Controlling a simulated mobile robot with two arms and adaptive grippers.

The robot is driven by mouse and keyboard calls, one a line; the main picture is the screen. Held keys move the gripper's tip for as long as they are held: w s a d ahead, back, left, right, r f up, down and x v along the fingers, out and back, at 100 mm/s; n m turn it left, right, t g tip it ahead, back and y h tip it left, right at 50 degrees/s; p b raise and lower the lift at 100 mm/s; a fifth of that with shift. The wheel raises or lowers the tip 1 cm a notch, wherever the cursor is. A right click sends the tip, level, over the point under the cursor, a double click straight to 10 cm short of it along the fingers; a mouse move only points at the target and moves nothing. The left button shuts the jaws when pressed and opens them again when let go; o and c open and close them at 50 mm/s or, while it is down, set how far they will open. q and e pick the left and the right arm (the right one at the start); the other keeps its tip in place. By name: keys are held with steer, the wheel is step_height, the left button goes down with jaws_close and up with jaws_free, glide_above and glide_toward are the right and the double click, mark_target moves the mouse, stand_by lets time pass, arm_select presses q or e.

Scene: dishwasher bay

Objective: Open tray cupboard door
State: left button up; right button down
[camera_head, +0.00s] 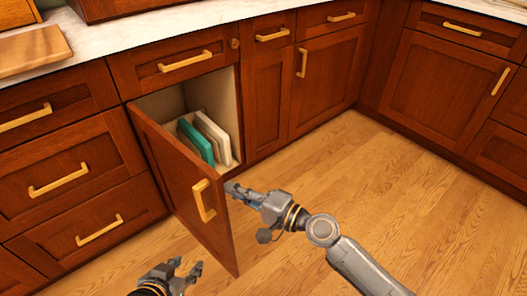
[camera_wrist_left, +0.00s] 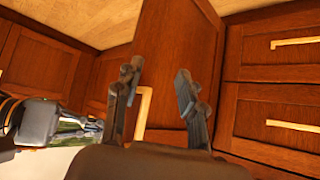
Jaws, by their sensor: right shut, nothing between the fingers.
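The tray cupboard door (camera_head: 185,185) is brown wood and stands part-way open, hinged at its left, with a gold bar handle (camera_head: 203,201) on its front. Inside the cupboard a green tray (camera_head: 196,141) and a white tray (camera_head: 214,136) stand upright. My right gripper (camera_head: 232,188) is shut and empty, just right of the door's free edge; whether it touches the door is unclear. My left gripper (camera_head: 187,268) is open and empty, low in front of the door. In the left wrist view the door (camera_wrist_left: 175,60) and its handle (camera_wrist_left: 143,112) show between and beyond the open fingers.
Drawers with gold handles (camera_head: 58,180) are left of the cupboard. Closed cupboards (camera_head: 325,80) stand to its right. A pale countertop (camera_head: 140,27) runs above, with a wooden board (camera_head: 32,50) on it. The wooden floor (camera_head: 420,190) is clear at right.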

mark_target(222, 201)
steer(key=s+a+p, duration=0.2)
steer(key=s, duration=0.1)
steer(key=shift+a+r, duration=0.15)
steer(key=shift+a, duration=0.2)
arm_select(q)
steer(key=s+a+f+g+y+p, duration=0.1)
steer(key=s+a+g, duration=0.15)
steer(key=s, duration=0.25)
steer(key=s+a+f+g+p, duration=0.1)
steer(key=s+g, duration=0.2)
steer(key=s, duration=0.2)
steer(key=shift+d+p+x, duration=0.2)
steer(key=shift+p+x, duration=0.25)
steer(key=shift+x, duration=2.05)
arm_select(e)
steer(key=s+a, duration=0.6)
steer(key=shift+a, duration=0.4)
steer(key=shift+s, duration=0.1)
